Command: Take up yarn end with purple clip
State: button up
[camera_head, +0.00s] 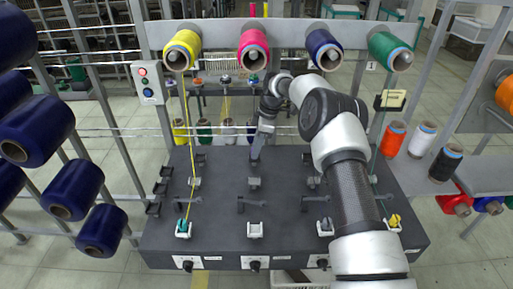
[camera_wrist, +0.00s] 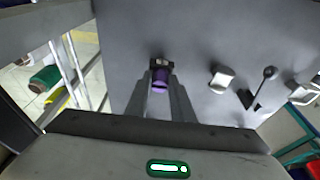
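The purple clip (camera_wrist: 160,82) shows in the wrist view, between the tips of my gripper (camera_wrist: 160,90). It sits at a small dark holder (camera_wrist: 161,63) on the grey machine panel. The fingers are close on either side of the clip; whether they press on it is not clear. In the head view my gripper (camera_head: 255,157) points down at the upper middle of the dark machine top (camera_head: 225,175). The clip is hidden there, and I cannot make out a yarn end at it.
Yellow (camera_head: 181,50), pink (camera_head: 253,48), blue (camera_head: 324,48) and green (camera_head: 389,50) bobbins hang on the rail above. Yellow yarn runs down to a teal clip (camera_head: 183,227) at left. Levers and white holders (camera_head: 255,230) stand on the machine top. Large navy bobbins (camera_head: 37,130) stand left.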

grip_shut()
jog(key=shift+a+p+v, duration=0.2)
jog(key=shift+p+v, duration=0.15)
jog(key=shift+v, duration=0.4)
jog(key=shift+a+p+v, duration=0.15)
jog(key=shift+p+v, duration=0.25)
jog(key=shift+v, duration=0.35)
jog(key=shift+a+p+v, duration=0.2)
jog(key=shift+p+v, duration=0.15)
jog(key=shift+v, duration=0.4)
jog(key=shift+r, duration=0.1)
